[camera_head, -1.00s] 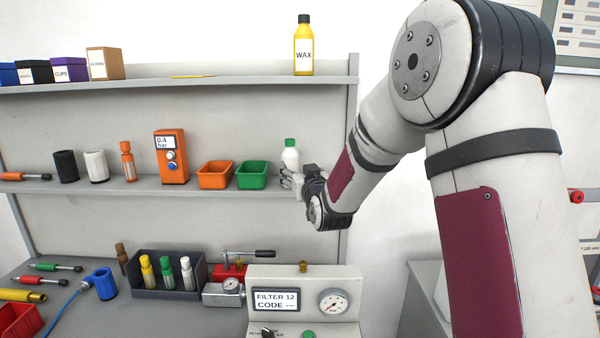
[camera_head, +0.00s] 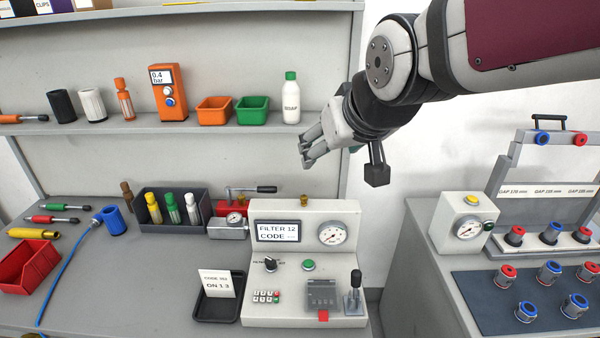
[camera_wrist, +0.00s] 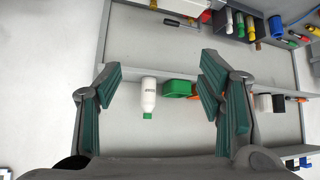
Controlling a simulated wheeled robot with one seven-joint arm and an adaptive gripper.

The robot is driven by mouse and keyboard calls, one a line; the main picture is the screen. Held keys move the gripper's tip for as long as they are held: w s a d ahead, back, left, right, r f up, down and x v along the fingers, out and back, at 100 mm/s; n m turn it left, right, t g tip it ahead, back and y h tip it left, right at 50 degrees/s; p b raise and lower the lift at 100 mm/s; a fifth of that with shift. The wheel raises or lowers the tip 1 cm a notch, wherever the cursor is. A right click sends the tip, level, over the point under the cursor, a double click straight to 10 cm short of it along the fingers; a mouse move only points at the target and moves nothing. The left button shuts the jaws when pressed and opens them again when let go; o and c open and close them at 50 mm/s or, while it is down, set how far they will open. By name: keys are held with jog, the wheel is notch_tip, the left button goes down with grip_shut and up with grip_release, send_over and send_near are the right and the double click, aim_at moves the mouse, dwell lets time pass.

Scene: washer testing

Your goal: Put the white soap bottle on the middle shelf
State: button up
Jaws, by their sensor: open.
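The white soap bottle (camera_head: 291,98) with a green cap stands upright on the middle shelf (camera_head: 140,124), at its right end beside the green bin. My gripper (camera_head: 308,152) is open and empty, below and in front of the shelf's right end, apart from the bottle. In the wrist view, the bottle (camera_wrist: 148,96) shows upside down beyond the two spread fingers (camera_wrist: 160,95), with clear space around it.
A green bin (camera_head: 252,111) and an orange bin (camera_head: 214,111) stand left of the bottle. Below my gripper is a grey test unit (camera_head: 304,222) with a gauge. A second bench (camera_head: 410,262) with colored fittings is at right.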

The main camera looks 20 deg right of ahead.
jog(key=s+f+g, duration=0.3)
jog(key=s, duration=1.2)
jog(key=shift+s+a+g, duration=0.25)
jog(key=shift+s+g, duration=0.05)
jog(key=shift+s, duration=0.1)
jog(key=shift+f, duration=0.1)
jog(key=shift+w+f+b, duration=0.3)
jog(key=shift+w+b, duration=0.05)
